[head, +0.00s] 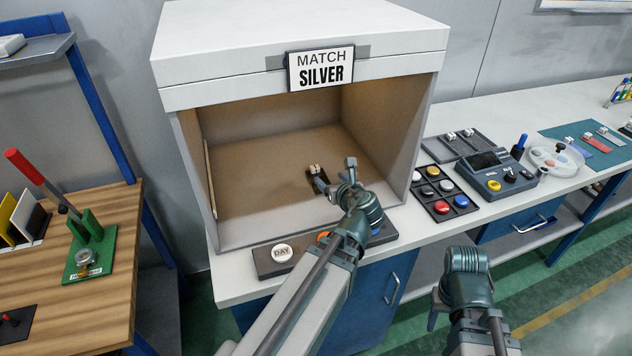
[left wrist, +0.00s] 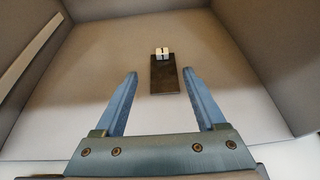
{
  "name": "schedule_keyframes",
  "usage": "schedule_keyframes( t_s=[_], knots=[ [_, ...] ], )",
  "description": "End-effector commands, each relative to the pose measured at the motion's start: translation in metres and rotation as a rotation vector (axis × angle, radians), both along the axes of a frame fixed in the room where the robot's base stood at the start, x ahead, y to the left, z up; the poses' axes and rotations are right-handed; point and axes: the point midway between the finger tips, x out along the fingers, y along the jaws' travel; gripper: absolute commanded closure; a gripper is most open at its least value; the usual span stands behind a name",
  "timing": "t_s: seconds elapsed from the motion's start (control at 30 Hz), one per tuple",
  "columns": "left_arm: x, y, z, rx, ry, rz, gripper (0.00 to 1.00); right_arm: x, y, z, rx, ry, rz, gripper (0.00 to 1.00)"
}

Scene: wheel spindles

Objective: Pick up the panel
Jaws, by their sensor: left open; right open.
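The panel is a small dark flat plate with a white tab at its far end. It lies on the floor of the light booth (head: 240,228), under the sign reading "MATCH SILVER". In the left wrist view the panel (left wrist: 164,78) lies ahead, between the lines of the two fingers. In the head view the panel (head: 313,186) is partly hidden by my left gripper (head: 336,176). My left gripper (left wrist: 161,98) is open and empty, just short of the panel. My right gripper (head: 438,303) is low at the right, outside the booth, with its fingers mostly hidden.
A button strip (head: 265,262) with a DAY button runs along the booth's front, partly behind my left arm. A thin strip leans on the booth's left wall. Right of the booth are a button tray (head: 440,208), a grey device (head: 495,172) and a palette (head: 555,160).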

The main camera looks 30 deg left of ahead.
Motion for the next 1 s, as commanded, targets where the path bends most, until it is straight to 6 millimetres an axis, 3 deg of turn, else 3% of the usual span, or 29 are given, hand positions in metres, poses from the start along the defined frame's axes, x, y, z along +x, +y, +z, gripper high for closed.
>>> schedule_keyframes(
  t_s=[0.2,0.47,0.8,1.0],
  knots=[
    [0.0,0.0,-0.024,-0.001,0.0,0.0,0.28,0.0,0.0,-0.024,0.0,0.0,0.0,0.5],
    [0.002,0.002,-0.027,-0.001,0.0,0.001,0.28,0.0,0.0,-0.026,0.0,0.0,0.0,0.5],
    [0.04,0.042,-0.051,-0.002,-0.001,0.004,0.28,0.0,0.0,-0.051,0.0,0.0,0.0,0.5],
    [0.053,0.057,-0.057,-0.001,0.0,0.001,0.28,0.0,0.0,-0.057,0.0,0.0,0.0,0.5]
  ],
)
